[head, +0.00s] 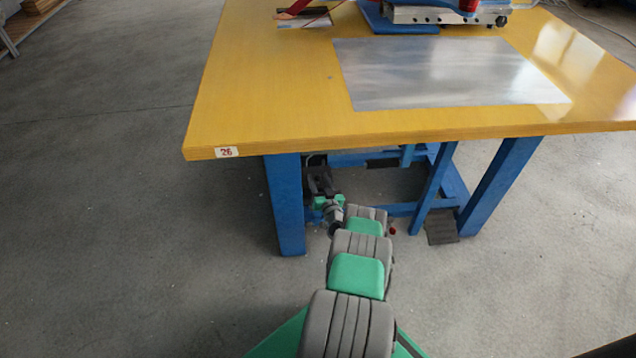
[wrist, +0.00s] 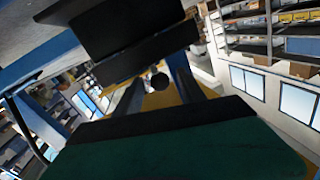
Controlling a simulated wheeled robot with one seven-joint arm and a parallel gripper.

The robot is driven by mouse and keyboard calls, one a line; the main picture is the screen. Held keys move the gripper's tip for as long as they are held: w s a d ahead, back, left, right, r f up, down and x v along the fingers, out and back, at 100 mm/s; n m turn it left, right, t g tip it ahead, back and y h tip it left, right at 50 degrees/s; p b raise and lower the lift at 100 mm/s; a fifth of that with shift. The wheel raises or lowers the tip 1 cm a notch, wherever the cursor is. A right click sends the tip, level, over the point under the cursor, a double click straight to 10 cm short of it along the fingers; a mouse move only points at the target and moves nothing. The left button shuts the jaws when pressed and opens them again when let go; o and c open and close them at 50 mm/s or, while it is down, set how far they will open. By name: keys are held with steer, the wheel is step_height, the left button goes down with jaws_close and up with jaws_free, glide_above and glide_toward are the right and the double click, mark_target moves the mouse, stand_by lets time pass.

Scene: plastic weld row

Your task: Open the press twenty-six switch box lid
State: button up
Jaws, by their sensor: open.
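The table marked 26 (head: 227,152) has a yellow top. My gripper (head: 320,180) is a small dark shape under the table's front edge, just right of the front left blue leg (head: 286,205). It looks open, with nothing seen held in it. In the wrist view a dark box-like block (wrist: 125,35), perhaps the switch box, fills the top; a small dark round knob (wrist: 158,81) shows just below it. I cannot make out a lid or its position. The tabletop hides this area from above in the head view.
A metal plate (head: 445,75) lies on the tabletop, with the press's blue and metal base (head: 400,16) behind it. Blue braces and a dark pedal (head: 441,227) are under the table. Open grey floor (head: 110,200) lies to the left.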

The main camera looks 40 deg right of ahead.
steer(key=shift+w+d, duration=0.25)
steer(key=shift+w, duration=0.25)
jaws_close()
stand_by(1.1)
